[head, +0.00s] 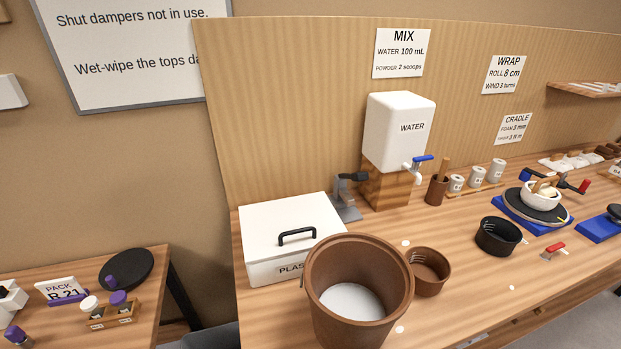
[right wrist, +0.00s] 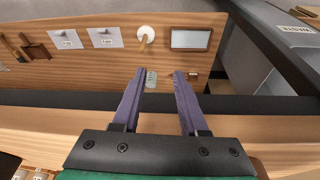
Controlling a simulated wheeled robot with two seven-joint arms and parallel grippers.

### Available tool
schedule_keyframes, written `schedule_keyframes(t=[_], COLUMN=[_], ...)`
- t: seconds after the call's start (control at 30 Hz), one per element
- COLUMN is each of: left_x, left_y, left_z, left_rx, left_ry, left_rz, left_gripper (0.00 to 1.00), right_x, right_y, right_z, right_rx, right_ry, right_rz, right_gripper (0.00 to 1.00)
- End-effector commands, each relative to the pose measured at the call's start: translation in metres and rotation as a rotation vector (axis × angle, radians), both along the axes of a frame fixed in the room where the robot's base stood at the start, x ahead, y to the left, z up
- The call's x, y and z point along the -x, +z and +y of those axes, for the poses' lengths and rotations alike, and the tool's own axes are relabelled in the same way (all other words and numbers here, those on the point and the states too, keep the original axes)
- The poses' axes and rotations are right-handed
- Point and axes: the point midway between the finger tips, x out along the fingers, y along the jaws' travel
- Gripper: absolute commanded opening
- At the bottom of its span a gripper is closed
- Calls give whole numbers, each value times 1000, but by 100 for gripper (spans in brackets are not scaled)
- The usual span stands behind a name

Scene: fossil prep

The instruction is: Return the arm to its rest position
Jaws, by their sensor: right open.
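My right gripper (right wrist: 159,74) shows in the right wrist view. Its two purple fingers are apart, and nothing is held between them. Beyond the fingers is a wooden surface with a white round item (right wrist: 146,34) and a framed pale panel (right wrist: 190,39). A small greenish item (right wrist: 151,79) shows in the gap between the fingertips, too small to make out. Neither of my grippers shows in the head view, and my left gripper is in no view.
In the head view the wooden bench (head: 455,250) holds a brown bucket (head: 325,255), a white lidded box (head: 270,222), a water tank (head: 398,140), a small brown bowl (head: 428,288) and a black cup (head: 497,246). A lower side table (head: 65,325) stands at left.

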Motion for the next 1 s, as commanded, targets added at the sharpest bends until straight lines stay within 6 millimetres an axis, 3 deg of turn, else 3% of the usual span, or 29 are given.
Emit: schedule_keyframes(t=[0.03,0.17,0.27,0.4,0.5,0.6,0.7,1.0], left_x=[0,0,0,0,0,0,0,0], left_y=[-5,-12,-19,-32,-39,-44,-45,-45], left_z=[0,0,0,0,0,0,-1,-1], left_rx=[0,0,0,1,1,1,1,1], left_ry=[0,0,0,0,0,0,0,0], left_rz=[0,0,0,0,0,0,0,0], left_gripper=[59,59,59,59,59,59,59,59], right_x=[1,8,25,78,129,173,195,201], right_y=[-27,-94,-156,-254,-307,-335,-345,-346], right_z=[0,0,-2,-10,-19,-27,-32,-33], right_rx=[1,3,5,11,16,20,22,22], right_ry=[1,5,9,19,26,32,36,36], right_rz=[14,41,68,118,150,171,179,181], right_gripper=[43,43,43,43,43,43,43,43])
